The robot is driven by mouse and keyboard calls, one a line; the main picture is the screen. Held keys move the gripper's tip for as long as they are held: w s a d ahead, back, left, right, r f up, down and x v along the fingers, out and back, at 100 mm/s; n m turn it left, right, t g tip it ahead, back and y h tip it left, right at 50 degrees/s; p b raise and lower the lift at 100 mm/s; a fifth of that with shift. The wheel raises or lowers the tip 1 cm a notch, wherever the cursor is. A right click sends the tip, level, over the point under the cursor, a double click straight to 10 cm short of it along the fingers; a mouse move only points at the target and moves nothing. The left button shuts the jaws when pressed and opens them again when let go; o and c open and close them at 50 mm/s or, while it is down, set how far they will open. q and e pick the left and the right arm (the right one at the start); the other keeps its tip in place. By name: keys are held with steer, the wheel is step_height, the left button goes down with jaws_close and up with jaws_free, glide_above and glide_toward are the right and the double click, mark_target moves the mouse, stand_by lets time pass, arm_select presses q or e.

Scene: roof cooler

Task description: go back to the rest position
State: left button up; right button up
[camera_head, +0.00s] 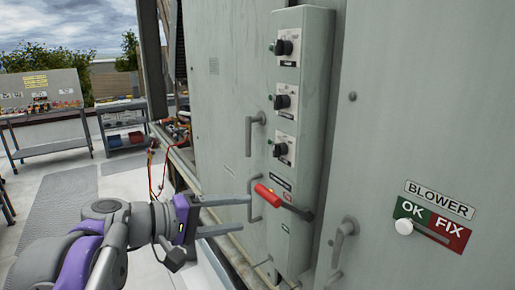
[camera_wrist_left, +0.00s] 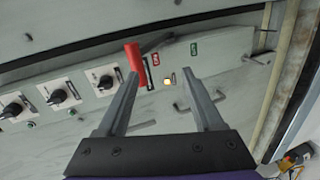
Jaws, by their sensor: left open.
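My left gripper (camera_head: 245,213) reaches in from the left in front of the grey cabinet. Its two fingers are apart with nothing between them; they also show in the left wrist view (camera_wrist_left: 161,75). A red-handled lever (camera_head: 268,195) on the narrow switch panel (camera_head: 303,140) is just past the fingertips. In the left wrist view the red handle (camera_wrist_left: 133,57) appears at the tip of the left finger; I cannot tell whether they touch. My right gripper is in neither view.
Black knobs (camera_head: 283,47) run down the panel. Metal door handles (camera_head: 343,238) stick out nearby. A BLOWER plate (camera_head: 432,222) with a white slider at OK is at right. Work tables (camera_head: 50,146) stand at the far left, with open floor (camera_head: 65,200) before them.

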arm_select(q)
steer(key=s+f+m+g+y, duration=0.1)
steer(key=s+f+y, duration=0.15)
steer(key=f, duration=0.35)
steer(key=s+a+f+m+g+y, duration=0.1)
steer(key=s+f, duration=0.3)
steer(key=f, duration=0.3)
steer(key=s+f+m+g+y, duration=0.1)
steer(key=s+f+y, duration=0.15)
steer(key=f, duration=0.35)
steer(key=s+a+f+m+y, duration=0.1)
steer(key=s+a+f+y, duration=0.2)
steer(key=f, duration=0.5)
steer(key=s+a+f+m+y, duration=0.2)
steer(key=s+a+f+y, duration=0.1)
steer(key=s+a+f, duration=0.3)
step_height(320, 180, down, 3)
steer(key=shift+s+a+r, duration=0.1)
steer(key=shift+s+a, duration=0.15)
steer(key=shift+s, duration=0.3)
